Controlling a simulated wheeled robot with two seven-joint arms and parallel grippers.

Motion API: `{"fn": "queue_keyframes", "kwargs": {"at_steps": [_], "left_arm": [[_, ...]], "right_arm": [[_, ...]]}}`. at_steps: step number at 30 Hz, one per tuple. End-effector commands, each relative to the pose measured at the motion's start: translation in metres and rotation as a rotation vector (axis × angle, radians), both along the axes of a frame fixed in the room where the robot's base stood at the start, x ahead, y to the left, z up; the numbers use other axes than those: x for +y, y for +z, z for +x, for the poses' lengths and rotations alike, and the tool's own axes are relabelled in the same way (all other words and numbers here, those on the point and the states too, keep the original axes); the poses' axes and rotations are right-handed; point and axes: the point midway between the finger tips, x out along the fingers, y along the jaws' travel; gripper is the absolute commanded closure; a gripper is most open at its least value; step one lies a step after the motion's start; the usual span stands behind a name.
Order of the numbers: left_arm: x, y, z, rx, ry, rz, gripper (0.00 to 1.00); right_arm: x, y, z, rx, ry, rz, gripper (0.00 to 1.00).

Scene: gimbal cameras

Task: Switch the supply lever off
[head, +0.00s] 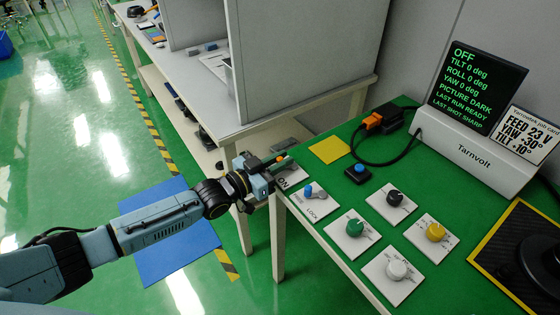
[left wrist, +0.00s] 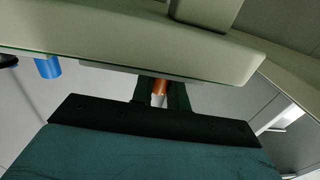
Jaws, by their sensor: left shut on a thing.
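The supply lever (head: 283,158) has an orange tip and stands at the near left corner of the green bench, by a plate marked ON. My left gripper (head: 272,164) is at this lever and hides most of it. In the left wrist view, the orange and pale lever (left wrist: 160,88) sits between the dark fingers, and the gripper is shut on it. The Tarnvolt display (head: 475,85) reads OFF, with tilt, roll and yaw at 0 deg and picture dark. My right gripper is not in view.
A blue FREE/LOCK lever (head: 309,190) stands close beside my gripper. Green (head: 354,227), black (head: 394,198), yellow (head: 436,232) and white (head: 397,269) knobs lie to the right. A blue button (head: 358,170) and an orange connector (head: 373,121) are behind. A grey-walled bench (head: 290,115) stands at the back.

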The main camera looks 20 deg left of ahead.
Motion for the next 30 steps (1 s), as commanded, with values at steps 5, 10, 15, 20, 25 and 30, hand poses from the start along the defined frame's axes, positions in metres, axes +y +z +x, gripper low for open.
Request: {"fn": "queue_keyframes", "kwargs": {"at_steps": [5, 10, 15, 20, 25, 30], "left_arm": [[0.0, 0.001, 0.0, -0.001, 0.001, -0.001, 0.71], [0.0, 0.0, 0.0, -0.001, 0.001, 0.001, 0.65], [0.001, 0.0, -0.001, 0.001, 0.001, 0.001, 0.65], [0.01, -0.001, -0.013, 0.003, 0.002, 0.003, 0.65], [0.03, 0.0, -0.042, 0.004, 0.002, 0.004, 0.65], [0.051, 0.0, -0.073, 0.004, 0.001, 0.004, 0.65]], "right_arm": [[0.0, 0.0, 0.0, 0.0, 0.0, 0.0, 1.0], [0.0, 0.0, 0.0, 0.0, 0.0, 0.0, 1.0], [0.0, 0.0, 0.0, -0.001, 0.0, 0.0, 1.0], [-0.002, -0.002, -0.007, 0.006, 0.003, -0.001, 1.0], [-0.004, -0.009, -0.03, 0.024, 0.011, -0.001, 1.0], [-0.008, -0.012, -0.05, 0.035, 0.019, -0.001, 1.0]]}}
